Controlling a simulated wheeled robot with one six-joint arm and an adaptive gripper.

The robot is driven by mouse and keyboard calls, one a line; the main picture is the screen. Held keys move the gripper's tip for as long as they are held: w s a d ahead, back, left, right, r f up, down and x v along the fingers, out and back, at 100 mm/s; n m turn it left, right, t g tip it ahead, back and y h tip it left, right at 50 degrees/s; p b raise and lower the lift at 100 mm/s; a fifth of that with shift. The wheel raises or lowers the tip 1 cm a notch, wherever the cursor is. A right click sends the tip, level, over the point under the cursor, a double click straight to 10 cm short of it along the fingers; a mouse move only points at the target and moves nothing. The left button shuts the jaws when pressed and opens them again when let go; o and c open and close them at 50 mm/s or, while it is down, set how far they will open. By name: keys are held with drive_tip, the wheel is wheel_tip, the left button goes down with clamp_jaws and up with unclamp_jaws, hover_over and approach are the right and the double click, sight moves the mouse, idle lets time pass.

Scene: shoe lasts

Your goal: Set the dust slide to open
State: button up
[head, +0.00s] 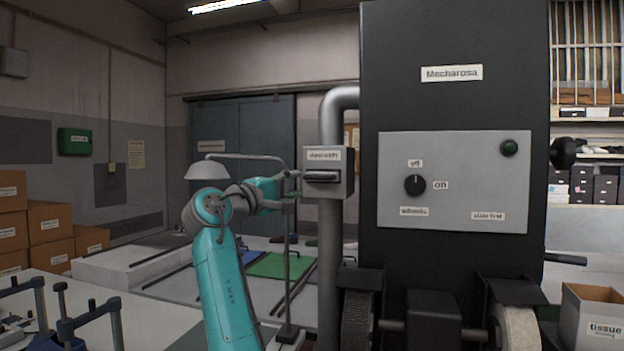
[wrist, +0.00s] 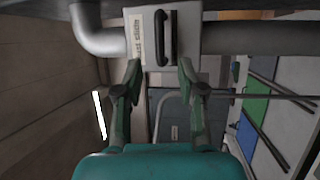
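The dust slide is a grey box (head: 342,187) on the vertical pipe left of the black machine, with a small label on top that is hard to read. Its dark bar handle (head: 321,176) lies horizontally across the front in the head view. In the wrist view the handle (wrist: 165,38) is just beyond the fingertips, roughly centred between them. My gripper (wrist: 160,70) is open and empty, with its fingers spread wide. In the head view my gripper (head: 292,186) is just left of the box; the fingers look small there, and contact cannot be told.
The black machine (head: 455,100) carries a grey panel with a knob (head: 415,185) pointing up towards "off" and a dark green lamp (head: 509,148). A grey pipe (head: 329,240) runs below the box. A lamp stand (head: 287,230) rises close to my arm. Wheels stick out below the machine.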

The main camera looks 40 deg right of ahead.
sight(313, 179)
drive_tip(key=x, duration=0.8)
drive_tip(key=shift+w+d, duration=0.1)
drive_tip(key=shift+d, duration=0.25)
clamp_jaws()
